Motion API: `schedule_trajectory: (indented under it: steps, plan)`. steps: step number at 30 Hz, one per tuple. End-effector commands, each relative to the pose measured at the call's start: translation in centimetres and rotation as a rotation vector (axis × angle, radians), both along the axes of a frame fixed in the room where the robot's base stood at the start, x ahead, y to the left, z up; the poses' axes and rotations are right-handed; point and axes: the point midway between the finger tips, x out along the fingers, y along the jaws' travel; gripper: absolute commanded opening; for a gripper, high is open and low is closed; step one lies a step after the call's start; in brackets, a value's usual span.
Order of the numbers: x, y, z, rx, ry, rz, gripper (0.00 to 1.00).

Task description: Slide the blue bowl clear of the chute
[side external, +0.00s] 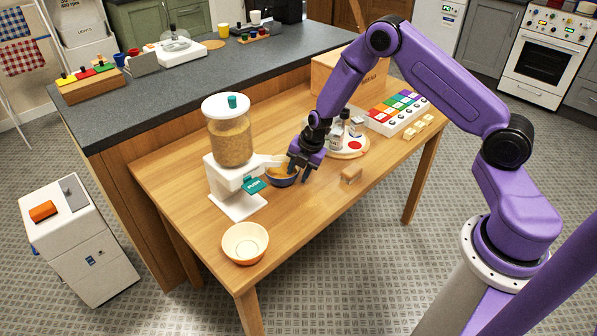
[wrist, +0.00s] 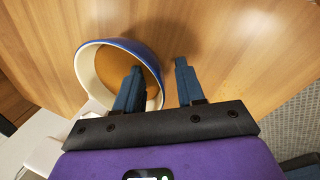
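My gripper (side external: 300,172) is at the bowl's right side. In the wrist view my gripper (wrist: 158,66) is open, its left finger over the bowl's inside and its right finger outside, with the rim between them. I cannot tell whether either finger touches the bowl.
The dispenser (side external: 228,143) has a teal lever (side external: 252,185). A cream and orange bowl (side external: 245,243) is at the table's front left. A round board (side external: 346,152) with bottles stands behind my gripper. The table between is bare.

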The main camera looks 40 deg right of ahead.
Motion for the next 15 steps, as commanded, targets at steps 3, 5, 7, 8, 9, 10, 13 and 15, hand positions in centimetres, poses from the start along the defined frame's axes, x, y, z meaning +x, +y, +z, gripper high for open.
schedule_trajectory:
  steps: [3, 5, 7, 8, 9, 10, 13, 15]
  plan:
    - [0.09, 0.06, -0.23, 0.000, -0.001, 0.000, 0.38]
    - [0.10, 0.07, -0.23, 0.000, -0.001, 0.000, 0.38]
    - [0.11, 0.06, -0.22, 0.000, -0.001, 0.000, 0.38]
    - [0.11, 0.06, -0.22, 0.000, -0.001, 0.000, 0.38]
    - [0.10, 0.06, -0.22, 0.000, -0.001, 0.000, 0.38]
    - [0.09, 0.05, -0.22, 0.000, -0.001, 0.000, 0.38]
    - [0.08, 0.05, -0.21, 0.000, -0.001, 0.000, 0.09]
    - [0.07, 0.04, -0.21, 0.000, -0.001, 0.000, 0.00]
